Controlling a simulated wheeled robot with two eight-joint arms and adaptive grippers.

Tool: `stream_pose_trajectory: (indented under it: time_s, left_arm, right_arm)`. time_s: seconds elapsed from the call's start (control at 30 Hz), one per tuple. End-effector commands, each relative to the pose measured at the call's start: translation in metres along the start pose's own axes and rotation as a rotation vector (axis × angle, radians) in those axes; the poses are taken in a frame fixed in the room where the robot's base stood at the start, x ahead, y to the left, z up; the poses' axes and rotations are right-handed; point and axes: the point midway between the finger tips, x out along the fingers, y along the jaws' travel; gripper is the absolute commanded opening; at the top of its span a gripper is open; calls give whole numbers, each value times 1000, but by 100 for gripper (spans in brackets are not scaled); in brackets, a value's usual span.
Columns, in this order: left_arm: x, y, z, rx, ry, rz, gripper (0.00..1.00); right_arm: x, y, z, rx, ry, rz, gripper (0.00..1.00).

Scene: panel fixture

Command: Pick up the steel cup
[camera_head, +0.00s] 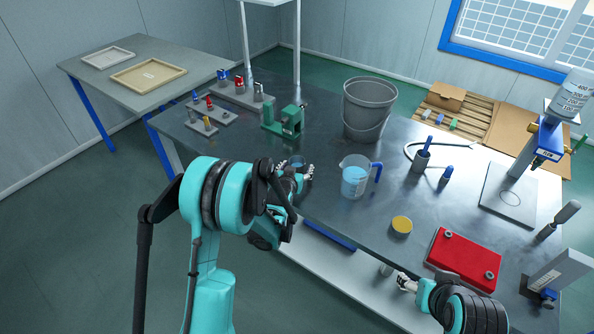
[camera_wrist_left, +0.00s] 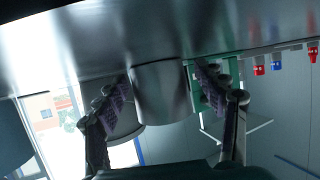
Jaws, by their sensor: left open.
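The steel cup (camera_wrist_left: 162,92) is a plain grey metal cylinder in the middle of the left wrist view, which looks upside down. It stands on the bench between the two fingers of my left gripper (camera_wrist_left: 160,78), one finger on each side. The fingers are open, and I cannot tell whether either touches the cup. In the head view the cup (camera_head: 297,161) is mostly hidden behind my left gripper (camera_head: 300,172), near the bench's front edge. My right gripper (camera_head: 404,284) is at the front edge below the red box; its jaw state is unclear.
A measuring jug (camera_head: 354,180) with blue liquid stands right of my left gripper. A grey bucket (camera_head: 368,108) and a green fixture (camera_head: 284,124) stand behind. A yellow round lid (camera_head: 402,225) and a red box (camera_head: 464,260) lie to the right.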

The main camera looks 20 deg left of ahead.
Motion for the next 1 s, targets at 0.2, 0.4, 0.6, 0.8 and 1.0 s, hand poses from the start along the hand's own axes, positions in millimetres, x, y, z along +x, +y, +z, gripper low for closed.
stream_pose_trajectory:
  time_s: [0.2, 0.4, 0.6, 0.8, 1.0]
  left_arm:
    - [-1, 0, 0, 0, 0, 0, 49]
    - [-1, 0, 0, 0, 0, 0, 14]
    - [-1, 0, 0, 0, 0, 0, 13]
    - [-2, 0, -4, 0, 0, 0, 13]
    - [-8, 0, -16, 0, 0, 0, 13]
  right_arm:
    - [-1, 0, 0, 0, 0, 0, 66]
    - [-1, 0, 0, 0, 0, 0, 66]
    - [0, 0, 0, 0, 0, 0, 66]
    - [-2, 0, -2, 0, 0, 0, 66]
    - [-8, 0, -5, 0, 0, 0, 66]
